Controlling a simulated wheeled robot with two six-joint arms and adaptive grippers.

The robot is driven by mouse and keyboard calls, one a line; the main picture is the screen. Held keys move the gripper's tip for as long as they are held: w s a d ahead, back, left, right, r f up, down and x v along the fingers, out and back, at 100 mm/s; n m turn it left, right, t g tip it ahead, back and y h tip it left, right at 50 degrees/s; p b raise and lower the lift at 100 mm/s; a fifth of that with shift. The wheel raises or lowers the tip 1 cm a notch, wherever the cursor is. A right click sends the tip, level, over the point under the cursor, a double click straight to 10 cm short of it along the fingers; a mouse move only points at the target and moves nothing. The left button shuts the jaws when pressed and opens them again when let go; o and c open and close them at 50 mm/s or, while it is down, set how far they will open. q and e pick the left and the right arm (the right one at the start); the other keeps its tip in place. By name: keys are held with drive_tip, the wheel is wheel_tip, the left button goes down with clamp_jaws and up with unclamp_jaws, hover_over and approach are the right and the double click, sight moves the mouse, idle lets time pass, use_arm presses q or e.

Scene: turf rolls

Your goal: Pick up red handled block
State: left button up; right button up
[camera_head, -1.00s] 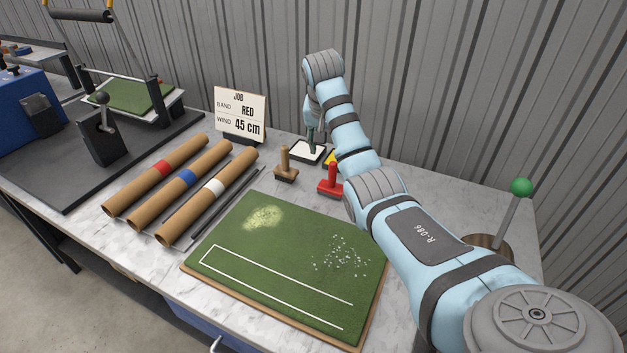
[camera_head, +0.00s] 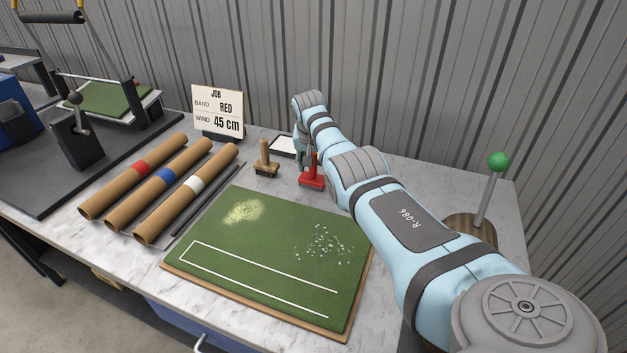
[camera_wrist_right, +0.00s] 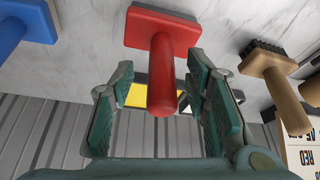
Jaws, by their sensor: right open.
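The red handled block (camera_head: 311,183) stands upright on the marble-look table, a flat red base with a round upright handle. In the right wrist view the red handled block (camera_wrist_right: 162,30) shows its handle pointing between the two fingers. My right gripper (camera_wrist_right: 162,95) is open, its green-padded fingers on either side of the handle with gaps at both sides. In the head view my right gripper (camera_head: 304,157) is at the block, partly hidden by my arm and the handle. My left gripper is not in view.
A wooden-handled brush (camera_head: 265,160) stands left of the block, and a blue-handled block (camera_wrist_right: 32,18) shows on its other side. A green turf mat (camera_head: 270,255) lies in front. Cardboard tubes (camera_head: 160,185) lie left. A sign (camera_head: 217,112) stands behind.

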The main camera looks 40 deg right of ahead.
drive_tip(key=shift+c, duration=0.9)
clamp_jaws()
drive_tip(key=shift+w+r, duration=0.1)
drive_tip(key=shift+r, duration=0.05)
wheel_tip(320, 180, up, 20)
drive_tip(key=p, duration=0.5)
